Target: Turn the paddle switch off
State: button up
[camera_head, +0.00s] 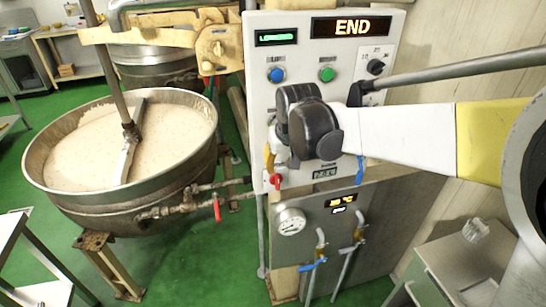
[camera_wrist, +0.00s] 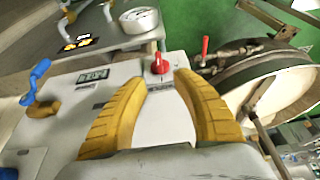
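A small red switch knob (camera_head: 275,181) sits at the lower left of the white control panel (camera_head: 345,88). It also shows in the wrist view (camera_wrist: 159,65), just beyond and between my fingertips. A label lies by it, too small to read, so I cannot confirm that it is the paddle switch. My gripper (camera_wrist: 163,80) has its two yellow fingers apart with nothing between them. In the head view my gripper (camera_head: 270,158) is in front of the panel's lower left, just above the red knob, its fingers mostly hidden by my black wrist.
The kettle (camera_head: 140,205) of pale mix, with its paddle (camera_head: 128,150), stands left. Blue (camera_head: 276,75) and green (camera_head: 327,74) buttons and a black selector (camera_head: 376,66) are on the panel. Below are a gauge (camera_head: 290,221) and pipes. A display (camera_head: 351,27) reads END.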

aim_at(278, 178)
jog(key=b+x, duration=0.2)
jog(key=x, duration=0.7)
jog(key=shift+w+f+b, duration=0.15)
jog(key=shift+f+b, duration=0.05)
jog(key=shift+b, duration=0.15)
grip_shut()
